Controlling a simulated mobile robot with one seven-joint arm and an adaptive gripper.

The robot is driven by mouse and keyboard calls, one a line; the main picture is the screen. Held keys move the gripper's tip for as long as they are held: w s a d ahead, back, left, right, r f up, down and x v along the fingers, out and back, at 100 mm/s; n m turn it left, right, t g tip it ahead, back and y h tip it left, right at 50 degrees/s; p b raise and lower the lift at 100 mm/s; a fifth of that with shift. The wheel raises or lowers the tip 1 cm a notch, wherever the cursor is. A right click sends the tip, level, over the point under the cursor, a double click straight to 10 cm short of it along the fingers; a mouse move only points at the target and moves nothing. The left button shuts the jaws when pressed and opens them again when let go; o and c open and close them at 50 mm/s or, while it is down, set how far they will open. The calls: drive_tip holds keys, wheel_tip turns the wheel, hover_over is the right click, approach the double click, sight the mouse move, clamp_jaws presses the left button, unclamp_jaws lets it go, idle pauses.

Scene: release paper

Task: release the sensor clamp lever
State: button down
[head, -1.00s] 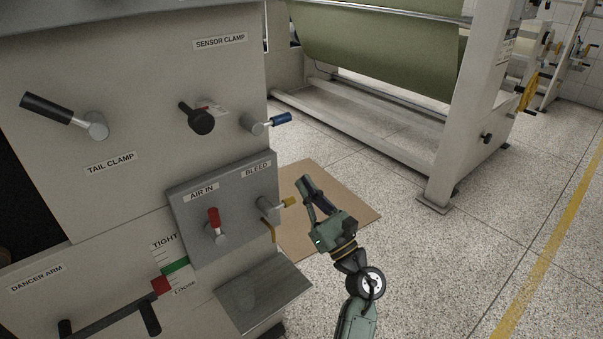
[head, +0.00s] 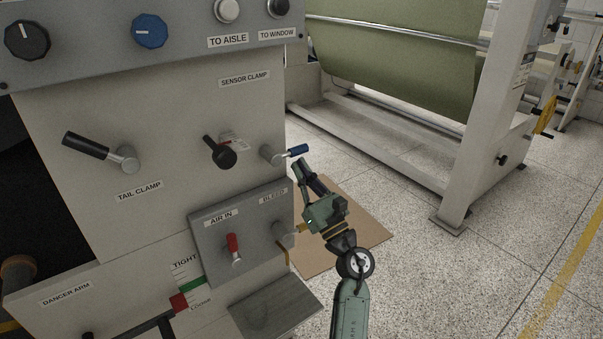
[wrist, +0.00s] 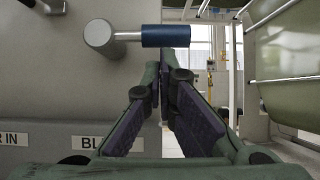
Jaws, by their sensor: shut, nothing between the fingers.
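The SENSOR CLAMP label (head: 244,78) is on the beige cabinet face. Below it are a black-knobbed lever (head: 222,155) with a small tag behind it and, to the right, a lever with a blue handle (head: 298,151) on a grey hub. The blue handle points right, past the cabinet's edge. In the wrist view the blue handle (wrist: 166,36) lies level, just above my fingertips. My gripper (head: 300,168) is shut and empty, just below the blue handle. Whether it touches the handle I cannot tell.
The TAIL CLAMP lever (head: 90,147) is at left. A machine frame (head: 480,150) with a green roll stands at right.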

drive_tip(key=shift+d+n+b, duration=0.1)
drive_tip(key=shift+n+b, duration=0.3)
drive_tip(key=shift+b, duration=0.25)
drive_tip(key=shift+w+d+r+n+g+y+b, duration=0.15)
drive_tip(key=shift+n+g+y+b, duration=0.25)
drive_tip(key=shift+n+b, duration=0.2)
drive_tip(key=shift+r+n+g+y+b, duration=0.1)
drive_tip(key=shift+n+g+y+b, duration=0.25)
drive_tip(key=shift+n+b, duration=0.2)
